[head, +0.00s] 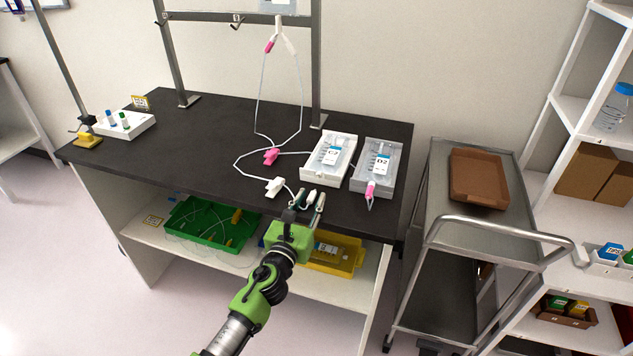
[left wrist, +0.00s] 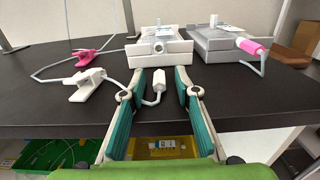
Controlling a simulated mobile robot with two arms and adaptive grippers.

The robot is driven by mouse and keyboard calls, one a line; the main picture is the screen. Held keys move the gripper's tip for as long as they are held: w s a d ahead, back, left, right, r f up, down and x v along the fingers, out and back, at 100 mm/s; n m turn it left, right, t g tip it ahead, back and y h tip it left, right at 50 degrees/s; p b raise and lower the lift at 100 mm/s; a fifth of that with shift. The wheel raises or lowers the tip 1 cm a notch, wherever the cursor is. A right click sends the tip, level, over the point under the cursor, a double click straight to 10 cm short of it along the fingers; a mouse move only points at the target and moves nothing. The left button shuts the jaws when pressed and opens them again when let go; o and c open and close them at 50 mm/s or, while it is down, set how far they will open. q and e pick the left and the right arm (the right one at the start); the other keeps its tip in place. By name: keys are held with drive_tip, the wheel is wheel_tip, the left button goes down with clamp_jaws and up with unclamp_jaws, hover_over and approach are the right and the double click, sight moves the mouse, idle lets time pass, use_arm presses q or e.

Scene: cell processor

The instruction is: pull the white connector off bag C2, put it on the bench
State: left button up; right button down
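Bag C2 (head: 331,157) lies in a white tray (head: 351,141) near the bench's front edge; the tray's front (left wrist: 165,58) shows in the left wrist view. The white connector (head: 311,198) is in front of that tray, with a thin tube beside it. In the left wrist view, the white connector (left wrist: 158,82) sits between the parted fingers with a visible gap on each side. My left gripper (head: 310,195) is open at the bench's front edge, pointing at the tray. My right gripper is out of view.
Bag D2 (head: 380,160) with a pink connector (head: 370,190) lies close on the right. A white clamp (head: 275,187) and a pink clamp (head: 271,156) are on the tubing to the left. A steel cart (head: 440,200) stands right.

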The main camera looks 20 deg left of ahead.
use_arm(q)
drive_tip(key=shift+s, duration=0.15)
drive_tip(key=s, duration=0.7)
drive_tip(key=shift+s, duration=0.15)
drive_tip(key=shift+a, duration=0.1)
idle(1.3)
